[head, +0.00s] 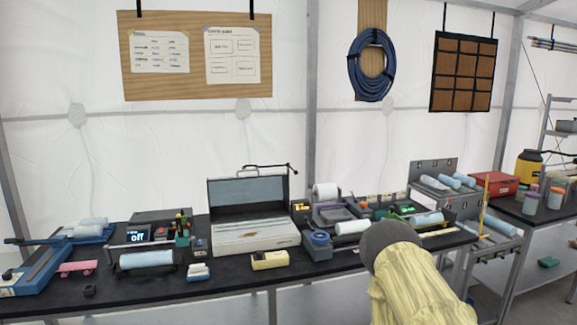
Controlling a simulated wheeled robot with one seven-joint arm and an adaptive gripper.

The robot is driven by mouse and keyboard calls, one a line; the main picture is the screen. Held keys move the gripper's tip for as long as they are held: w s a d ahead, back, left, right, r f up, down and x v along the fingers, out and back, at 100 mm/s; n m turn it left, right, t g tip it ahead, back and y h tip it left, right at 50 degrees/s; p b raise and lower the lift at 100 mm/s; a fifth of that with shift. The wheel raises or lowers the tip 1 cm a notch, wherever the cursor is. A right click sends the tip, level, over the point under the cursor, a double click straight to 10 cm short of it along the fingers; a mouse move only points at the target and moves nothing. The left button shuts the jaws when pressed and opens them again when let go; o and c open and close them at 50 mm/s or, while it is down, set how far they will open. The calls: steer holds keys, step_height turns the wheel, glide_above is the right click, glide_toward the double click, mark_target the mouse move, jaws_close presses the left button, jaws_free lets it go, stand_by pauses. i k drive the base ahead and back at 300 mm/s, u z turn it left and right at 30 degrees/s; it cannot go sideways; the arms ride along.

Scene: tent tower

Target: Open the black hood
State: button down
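A light grey box (255,233) stands on the long black-topped bench, left of the picture's middle. Its dark-framed lid (246,189) stands raised at the back, and the pale inside shows. This lid is the nearest match to a black hood, but I cannot tell for sure that it is the hood. A thin dark rod with a bent end rises behind the lid. My gripper is not in view, so whether it is open or shut does not show.
The black bench (335,271) is crowded on both sides of the box. A yellow block (270,260) and a blue round holder (318,246) stand close in front. A pale yellow, dark-ended cylindrical shape rises at the lower right, covering part of the bench edge.

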mark_target(232, 194)
steer(key=z, duration=1.2)
steer(key=i, duration=1.35)
steer(key=u, duration=1.55)
